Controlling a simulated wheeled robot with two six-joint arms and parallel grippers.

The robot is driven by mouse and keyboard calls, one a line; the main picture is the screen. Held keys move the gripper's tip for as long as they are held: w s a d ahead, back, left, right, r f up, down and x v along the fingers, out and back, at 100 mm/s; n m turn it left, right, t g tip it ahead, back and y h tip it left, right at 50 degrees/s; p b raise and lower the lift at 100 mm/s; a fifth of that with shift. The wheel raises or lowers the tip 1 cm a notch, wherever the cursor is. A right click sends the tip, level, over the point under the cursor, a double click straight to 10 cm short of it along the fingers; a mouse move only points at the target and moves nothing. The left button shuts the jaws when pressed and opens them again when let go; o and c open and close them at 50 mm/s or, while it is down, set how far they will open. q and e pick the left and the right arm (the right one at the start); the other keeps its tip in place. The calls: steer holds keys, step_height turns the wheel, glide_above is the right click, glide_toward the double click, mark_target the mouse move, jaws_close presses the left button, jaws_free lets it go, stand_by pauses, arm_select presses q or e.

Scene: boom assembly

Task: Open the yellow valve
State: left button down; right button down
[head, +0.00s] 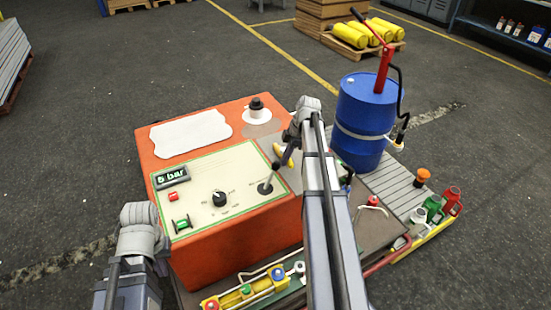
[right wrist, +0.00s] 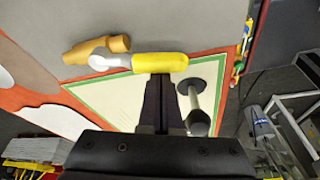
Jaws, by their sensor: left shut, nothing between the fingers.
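The valve's yellow handle (right wrist: 160,62) lies crosswise in the right wrist view, joined on its left to a white hub beside a brass-coloured body (right wrist: 95,48). In the head view the yellow handle (head: 281,152) shows on the grey right part of the orange box, partly covered by my right arm. My right gripper (right wrist: 163,76) has its two fingers close together, with nothing seen between them. The fingertips are right at the handle's side; contact cannot be told. It also shows in the head view (head: 281,165). My left gripper (head: 162,266) is shut and empty at lower left, mostly hidden by its arm.
The orange box (head: 235,245) carries a panel with a "5 bar" display (head: 171,176), a black knob (head: 219,198) and a lever (head: 265,187). A blue drum (head: 362,115) with a red hand pump stands close right of my right arm. Small bottles (head: 434,207) stand further right.

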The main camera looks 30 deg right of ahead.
arm_select(q)
steer(key=shift+a, duration=0.1)
arm_select(e)
steer(key=shift+s+d, duration=0.25)
steer(key=shift+d, duration=0.55)
